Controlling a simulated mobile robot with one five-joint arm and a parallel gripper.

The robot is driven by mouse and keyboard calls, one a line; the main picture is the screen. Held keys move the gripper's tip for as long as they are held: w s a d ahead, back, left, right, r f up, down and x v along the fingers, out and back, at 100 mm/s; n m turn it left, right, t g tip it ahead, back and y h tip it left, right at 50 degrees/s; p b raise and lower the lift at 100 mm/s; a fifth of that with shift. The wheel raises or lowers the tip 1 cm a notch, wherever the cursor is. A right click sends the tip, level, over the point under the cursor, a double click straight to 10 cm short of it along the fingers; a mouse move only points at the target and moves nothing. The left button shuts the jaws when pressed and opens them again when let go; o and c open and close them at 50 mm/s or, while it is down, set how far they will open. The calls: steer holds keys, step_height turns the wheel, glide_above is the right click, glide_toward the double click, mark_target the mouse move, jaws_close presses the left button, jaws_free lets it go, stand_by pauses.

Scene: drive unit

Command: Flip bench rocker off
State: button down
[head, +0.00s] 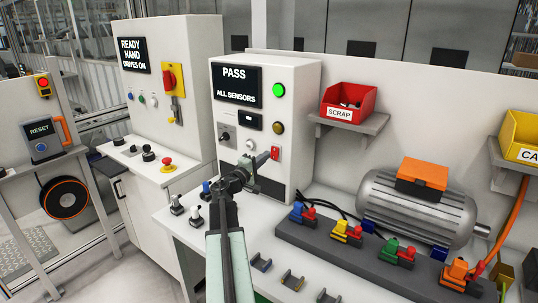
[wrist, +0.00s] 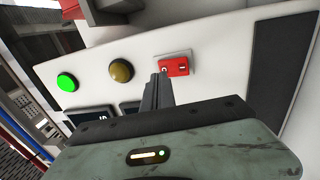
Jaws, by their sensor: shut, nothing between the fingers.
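The red bench rocker (head: 275,153) sits low on the right side of the white test cabinet's front face. In the wrist view the rocker (wrist: 176,67) shows a red body with small markings on a pale plate. My gripper (head: 264,159) is shut and empty, pointing at the cabinet just left of the rocker. In the wrist view the shut fingertips (wrist: 162,76) are at the rocker's near edge and overlap it slightly. I cannot tell whether they touch it. Which side of the rocker is pressed in is too small to tell.
The cabinet display (head: 236,84) reads PASS, ALL SENSORS. A lit green lamp (head: 278,90) and an amber lamp (head: 278,128) are above the rocker. A red SCRAP bin (head: 348,103) is to the right. A motor (head: 415,208) and coloured connectors stand on the bench.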

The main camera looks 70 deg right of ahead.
steer(key=w+a+r+p, duration=0.1)
steer(key=w+a, duration=0.1)
steer(key=a, duration=0.7)
steer(key=shift+w+a+r, duration=0.25)
steer(key=shift+a+r, duration=0.05)
steer(key=shift+w, duration=0.1)
steer(key=w+a+f+n+t, duration=0.15)
steer(key=w+a+t, duration=0.25)
steer(key=w+a, duration=0.55)
steer(key=w+a+f+n+t, duration=0.1)
steer(key=w+a+n+t, duration=0.15)
steer(key=w+a, duration=0.75)
steer(key=w+a+f+t+y, duration=0.1)
steer(key=w+a+f+y, duration=0.2)
steer(key=w+a+f, duration=0.3)
steer(key=w+a+f+t+y, duration=0.25)
steer(key=w+a+f, duration=0.2)
steer(key=a, duration=0.35)
steer(key=s+a+f+g+y, duration=0.1)
steer(key=a+f+y, duration=0.3)
steer(key=a, duration=0.7)
steer(key=s+a+f+g+y, duration=0.2)
steer(key=s+a+f+y, duration=0.1)
steer(key=a, duration=0.8)
steer(key=s+a+f+g+y, duration=0.1)
steer(key=a+f+y, duration=0.5)
steer(key=a, duration=0.5)
steer(key=shift+s+f+m+g, duration=0.3)
steer(key=shift+s+f+m, duration=0.05)
steer(key=shift+s+m, duration=0.05)
